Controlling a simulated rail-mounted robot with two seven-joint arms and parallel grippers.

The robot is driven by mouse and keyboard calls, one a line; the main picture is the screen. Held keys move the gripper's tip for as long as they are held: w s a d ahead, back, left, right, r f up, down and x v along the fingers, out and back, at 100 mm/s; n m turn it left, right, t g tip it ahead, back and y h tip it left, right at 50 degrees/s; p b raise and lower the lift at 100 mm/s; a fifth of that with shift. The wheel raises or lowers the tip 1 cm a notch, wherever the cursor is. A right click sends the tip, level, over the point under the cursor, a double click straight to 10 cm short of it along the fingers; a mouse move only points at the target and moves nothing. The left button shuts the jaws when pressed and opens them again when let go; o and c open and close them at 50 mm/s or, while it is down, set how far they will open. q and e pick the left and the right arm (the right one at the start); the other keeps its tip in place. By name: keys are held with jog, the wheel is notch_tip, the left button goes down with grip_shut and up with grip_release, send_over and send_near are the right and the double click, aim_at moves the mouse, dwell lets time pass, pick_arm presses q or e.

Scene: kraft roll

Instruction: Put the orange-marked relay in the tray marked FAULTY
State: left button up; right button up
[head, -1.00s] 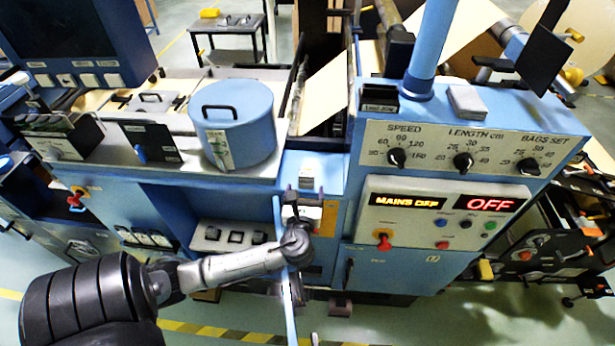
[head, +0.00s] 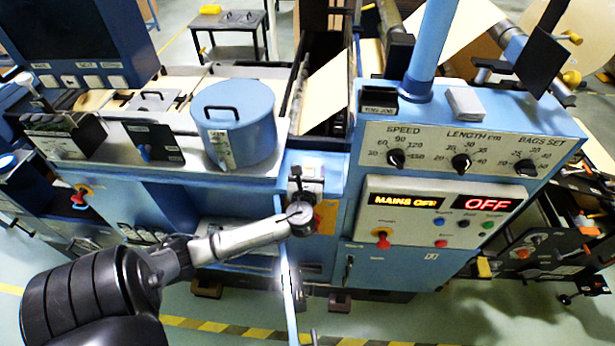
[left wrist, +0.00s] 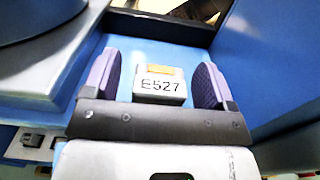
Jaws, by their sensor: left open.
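The relay (left wrist: 160,87) is a small pale block with an orange mark on top and the label E527. It sits on a blue ledge. In the left wrist view my left gripper (left wrist: 155,73) is open, with one purple-padded finger on each side of the relay and visible gaps to both. In the head view my left gripper (head: 306,184) is over the ledge (head: 327,168) between the blue pot and the control panel, largely hiding the relay. I cannot make out a tray marked FAULTY. My right gripper is not in view.
A blue lidded pot (head: 235,125) stands left of the ledge. The control panel (head: 440,215) rises at the right, showing MAINS OFF and OFF. A thin blue upright edge (head: 288,305) stands below my left wrist. A dark side table (head: 233,24) is at the back.

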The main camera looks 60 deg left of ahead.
pick_arm(q)
jog(key=c, duration=1.1)
